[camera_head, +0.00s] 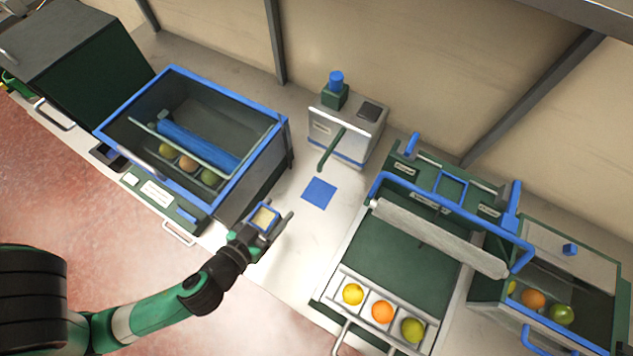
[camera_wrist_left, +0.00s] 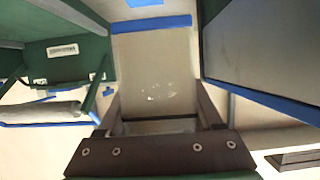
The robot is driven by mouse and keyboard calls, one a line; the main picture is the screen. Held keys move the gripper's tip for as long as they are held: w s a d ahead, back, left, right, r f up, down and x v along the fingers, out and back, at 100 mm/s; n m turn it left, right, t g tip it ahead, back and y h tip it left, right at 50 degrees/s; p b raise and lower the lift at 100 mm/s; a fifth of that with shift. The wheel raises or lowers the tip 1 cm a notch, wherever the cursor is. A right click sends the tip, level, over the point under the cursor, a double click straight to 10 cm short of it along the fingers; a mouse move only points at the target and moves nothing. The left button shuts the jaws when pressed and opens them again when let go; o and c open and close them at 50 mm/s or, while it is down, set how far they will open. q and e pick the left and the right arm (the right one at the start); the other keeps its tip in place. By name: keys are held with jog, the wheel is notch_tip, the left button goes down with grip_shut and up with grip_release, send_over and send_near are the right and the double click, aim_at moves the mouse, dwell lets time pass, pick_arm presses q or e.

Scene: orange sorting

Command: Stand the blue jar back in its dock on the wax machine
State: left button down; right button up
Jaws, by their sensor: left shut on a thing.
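My left gripper (camera_head: 268,222) is shut on the blue jar (camera_head: 263,217), which shows a blue rim around a pale yellowish top. The jar is held over the pale counter between the left machine and the centre. In the left wrist view the jar (camera_wrist_left: 155,75) sits between the two dark fingers, a beige face with a blue band. Which machine is the wax machine is not certain; the left machine (camera_head: 230,88) has a blue frame and a blue roller. A dark square recess (camera_head: 107,154) shows at its left front corner. My right gripper is not in view.
A grey dispenser (camera_head: 347,125) with a blue cap and green lever stands behind a blue square (camera_head: 319,192) on the counter. A green machine with a pale roller (camera_head: 440,237) stands right, with fruit in front. Counter around the blue square is clear.

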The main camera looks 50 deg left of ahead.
pick_arm(q)
jog(key=w+a+f, duration=0.8)
jog(key=a+f, duration=0.1)
jog(key=a, duration=0.1)
jog(key=shift+w, duration=0.4)
jog(key=f, duration=0.1)
jog(key=f+b, duration=0.2)
jog(key=shift+w+a+f, duration=0.25)
jog(key=shift+w+a, duration=0.05)
jog(key=shift+f+b, duration=0.3)
jog(key=shift+f, duration=0.1)
jog(key=shift+c, duration=1.6)
grip_release()
